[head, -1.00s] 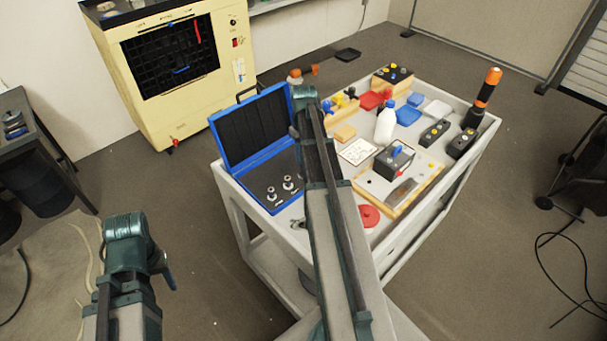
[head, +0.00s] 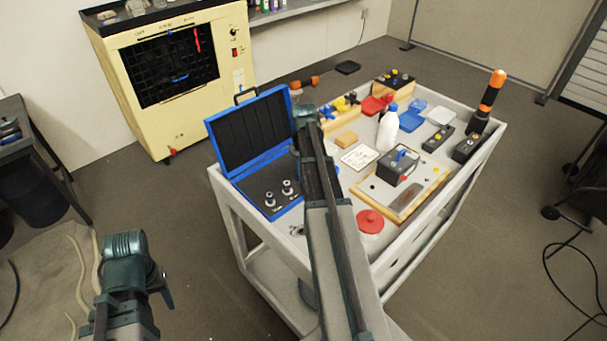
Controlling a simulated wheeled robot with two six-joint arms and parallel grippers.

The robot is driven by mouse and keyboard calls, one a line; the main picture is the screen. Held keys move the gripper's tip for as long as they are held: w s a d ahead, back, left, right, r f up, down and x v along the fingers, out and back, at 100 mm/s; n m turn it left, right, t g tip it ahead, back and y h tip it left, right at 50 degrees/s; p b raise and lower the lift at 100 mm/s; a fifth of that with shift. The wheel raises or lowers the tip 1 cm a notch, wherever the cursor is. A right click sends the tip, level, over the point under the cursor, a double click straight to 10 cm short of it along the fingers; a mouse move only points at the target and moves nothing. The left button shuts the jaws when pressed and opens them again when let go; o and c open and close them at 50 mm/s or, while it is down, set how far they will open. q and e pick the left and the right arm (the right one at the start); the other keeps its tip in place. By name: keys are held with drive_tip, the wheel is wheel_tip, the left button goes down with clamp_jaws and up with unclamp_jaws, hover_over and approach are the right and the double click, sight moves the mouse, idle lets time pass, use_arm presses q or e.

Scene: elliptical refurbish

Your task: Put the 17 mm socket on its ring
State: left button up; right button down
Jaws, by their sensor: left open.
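The open blue case (head: 222,150) stands at the left of the cart, with a dark foam bed. Two silver sockets, a left one (head: 270,199) and a right one (head: 287,188), stand upright in it. Size marks and rings are too small to read, so I cannot tell which socket is the 17 mm one. A small metal piece (head: 297,230) lies on the cart near the case's front corner, partly hidden by my right arm. My left gripper (head: 164,290) is low at the left, open, away from the cart. My right gripper is hidden; its arm crosses the cart.
The grey cart (head: 484,150) also holds a white bottle (head: 387,130), a wooden board (head: 425,192) with a dark device, a red-lidded tub (head: 370,221) and an orange-black tool (head: 489,95). A cream cabinet (head: 160,85) stands behind.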

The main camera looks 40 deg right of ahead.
drive_tip(key=shift+f, duration=0.1)
drive_tip(key=c, duration=1)
unclamp_jaws()
drive_tip(key=shift+f, duration=0.1)
drive_tip(key=shift+c, duration=0.2)
drive_tip(key=o, duration=0.4)
drive_tip(key=shift+o, duration=0.2)
wheel_tip(320, 180, up, 12)
drive_tip(key=p, duration=1.2)
drive_tip(key=shift+r, duration=0.25)
drive_tip(key=shift+a, duration=0.15)
